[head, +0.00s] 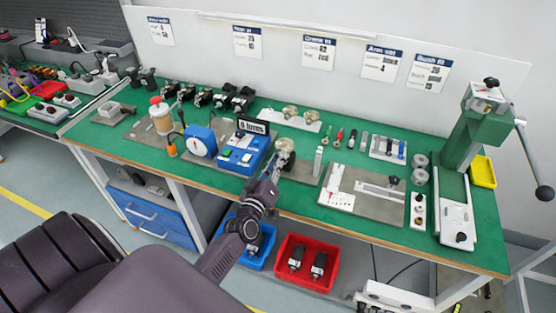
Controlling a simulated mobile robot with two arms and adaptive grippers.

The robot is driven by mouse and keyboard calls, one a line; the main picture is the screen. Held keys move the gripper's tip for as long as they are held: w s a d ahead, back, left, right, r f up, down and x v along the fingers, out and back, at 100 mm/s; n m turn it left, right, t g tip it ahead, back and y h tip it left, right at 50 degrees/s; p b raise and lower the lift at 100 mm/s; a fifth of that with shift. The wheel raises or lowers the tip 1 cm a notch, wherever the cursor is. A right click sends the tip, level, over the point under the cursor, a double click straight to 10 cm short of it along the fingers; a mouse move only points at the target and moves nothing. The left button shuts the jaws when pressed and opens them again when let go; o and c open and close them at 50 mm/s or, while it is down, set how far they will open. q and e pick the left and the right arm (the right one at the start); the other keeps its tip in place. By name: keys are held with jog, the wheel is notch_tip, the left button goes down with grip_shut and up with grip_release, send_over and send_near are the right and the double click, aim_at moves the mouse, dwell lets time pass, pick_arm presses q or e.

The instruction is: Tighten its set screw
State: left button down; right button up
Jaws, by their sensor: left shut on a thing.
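My left gripper (276,168) reaches over the front of the green bench, just right of the blue counter box. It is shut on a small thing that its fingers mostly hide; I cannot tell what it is. A beige, rounded metal part (286,146) shows right at the fingertips, above a grey plate (302,167). I cannot tell whether the gripper touches this part. No set screw can be made out at this size. My right gripper is not in view.
The blue box (243,152) with a display stands close left of the gripper. Hand tools (338,137) lie behind right; a grey board (372,190) is to the right. A green press (478,125) stands at the right end. A red bin (305,263) sits below the bench.

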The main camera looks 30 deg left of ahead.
pick_arm(q)
jog(key=shift+m+p, duration=0.45)
jog(key=shift+m, duration=0.15)
jog(key=c, duration=1.8)
grip_release()
jog(key=shift+c, duration=0.2)
jog(key=v, duration=1.2)
